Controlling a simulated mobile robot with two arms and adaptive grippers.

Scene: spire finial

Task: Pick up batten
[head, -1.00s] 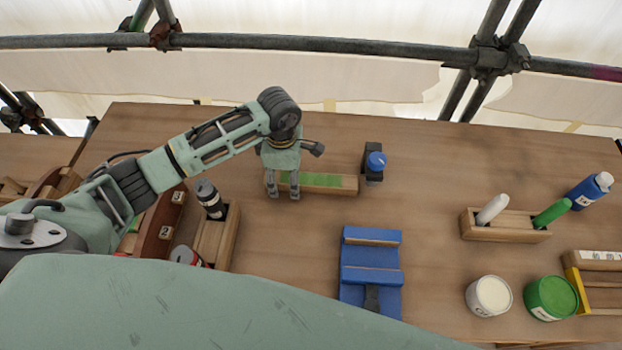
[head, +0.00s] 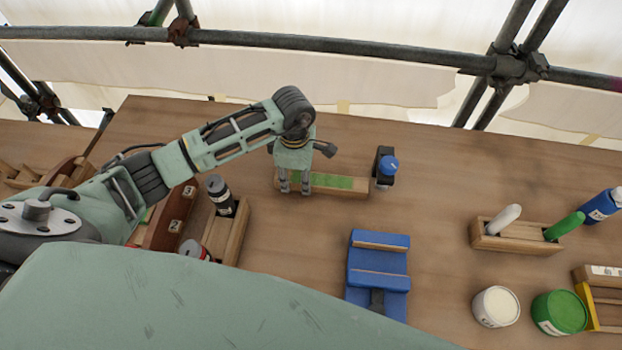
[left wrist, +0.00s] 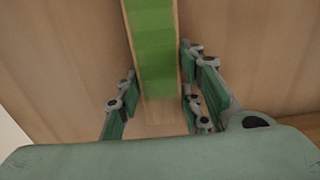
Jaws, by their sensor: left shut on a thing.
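The batten (head: 338,183) is a short wooden strip with a green top. It lies on the wooden bench, towards its back edge. My left gripper (head: 295,189) points down over the batten's left part and is shut on it. In the left wrist view, the batten (left wrist: 155,45) runs up between the two fingers of the gripper (left wrist: 160,95), its plain wooden end nearest the palm. No gap under the batten can be made out. My right gripper is not in view.
A dark holder with a blue cap (head: 388,167) stands just beyond the batten's right end. A blue fixture (head: 378,283) is in front. A wooden marker rack (head: 515,243), a white pot (head: 495,307) and a green pot (head: 560,313) stand right.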

